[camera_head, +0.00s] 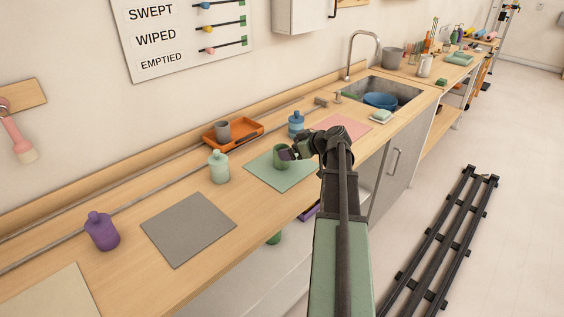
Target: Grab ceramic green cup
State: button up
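The green cup (280,157) stands upright on the green mat (287,181) on the wooden counter. My gripper (287,155) is at the cup's right side, with its dark fingers at or against the cup wall. The gripper body partly covers the cup's right edge. The fingertips are too small and overlapped to tell whether they are open or closed on the cup.
A pale green bottle (218,167) stands left of the mat. A blue bottle (296,123) and an orange tray (233,134) with a grey cup (223,132) are behind. A pink mat (345,128) lies right, a grey mat (187,229) left. The sink (408,91) is farther right.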

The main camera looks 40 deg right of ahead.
jog(key=b+x, duration=0.2)
jog(key=x, duration=0.2)
jog(key=shift+w+f, duration=0.25)
jog(key=shift+f, duration=0.15)
jog(key=shift+w+a, duration=0.1)
jog(key=shift+a, duration=0.05)
jog(key=shift+r, duration=0.1)
jog(key=shift+c, duration=0.3)
jog(key=c, duration=1)
